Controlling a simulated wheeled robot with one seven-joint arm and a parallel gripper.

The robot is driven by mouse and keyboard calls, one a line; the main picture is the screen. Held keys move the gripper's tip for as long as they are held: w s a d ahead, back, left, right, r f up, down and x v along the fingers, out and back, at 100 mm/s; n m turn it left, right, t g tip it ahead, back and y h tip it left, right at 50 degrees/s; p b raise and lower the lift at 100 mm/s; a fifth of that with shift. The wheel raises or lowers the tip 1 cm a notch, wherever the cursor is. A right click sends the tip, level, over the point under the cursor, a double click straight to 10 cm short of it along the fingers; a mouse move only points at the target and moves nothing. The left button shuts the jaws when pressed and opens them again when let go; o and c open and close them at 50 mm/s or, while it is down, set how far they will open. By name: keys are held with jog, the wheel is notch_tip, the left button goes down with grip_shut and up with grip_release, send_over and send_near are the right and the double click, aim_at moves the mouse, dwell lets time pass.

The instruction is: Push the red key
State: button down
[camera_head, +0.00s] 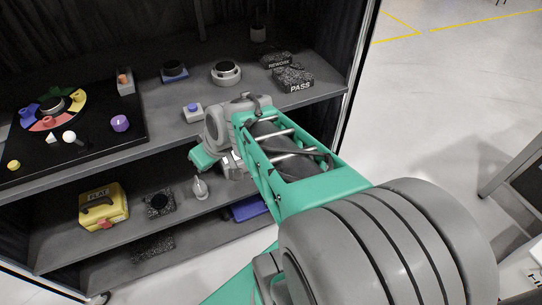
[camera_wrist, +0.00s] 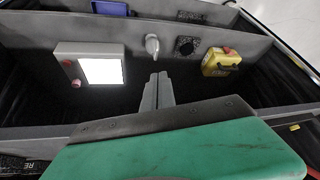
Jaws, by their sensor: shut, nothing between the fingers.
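The pictures do not settle which part is the red key. In the wrist view, a grey box with a bright white panel (camera_wrist: 101,71) carries two small red parts on its left side, an upper one (camera_wrist: 67,62) and a lower one (camera_wrist: 76,83). A yellow case (camera_wrist: 221,63) at the right has a small red part (camera_wrist: 229,50); the case also shows on the lower shelf in the head view (camera_head: 103,207). My gripper (camera_wrist: 158,78) is shut and empty, its fingertips apart from both boxes. In the head view it (camera_head: 232,165) is partly hidden by my arm.
A pale bottle-like object (camera_head: 200,188) and a dark block (camera_head: 159,203) stand on the lower shelf. The upper shelf (camera_head: 165,135) above them holds a black board, a blue-button box (camera_head: 193,111) and several blocks. Open floor (camera_head: 440,95) lies to the right.

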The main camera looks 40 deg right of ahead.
jog(key=w+d+f+m+t+b, duration=0.1)
jog(key=w+d+f+t+b, duration=0.35)
jog(key=d+f+b, duration=0.75)
jog(key=s+d+f+m+t+h+b, duration=0.2)
jog(key=d+f+h, duration=0.1)
jog(key=d, duration=0.5)
jog(key=s+d+f+m+t+h+b, duration=0.1)
jog(key=s+d+f+t+h+b, duration=0.1)
jog(key=d, duration=0.6)
jog(key=b+x, duration=0.2)
jog(key=x, duration=0.8)
jog(key=shift+w+d+f+b, duration=0.15)
jog(key=shift+w+f+b, duration=0.1)
jog(key=shift+b, duration=0.1)
notch_tip(320, 180, down, 3)
jog(key=shift+s+r+b, duration=0.1)
jog(key=shift+s+b, duration=0.1)
jog(key=shift+b, duration=0.4)
jog(key=shift+f, duration=0.35)
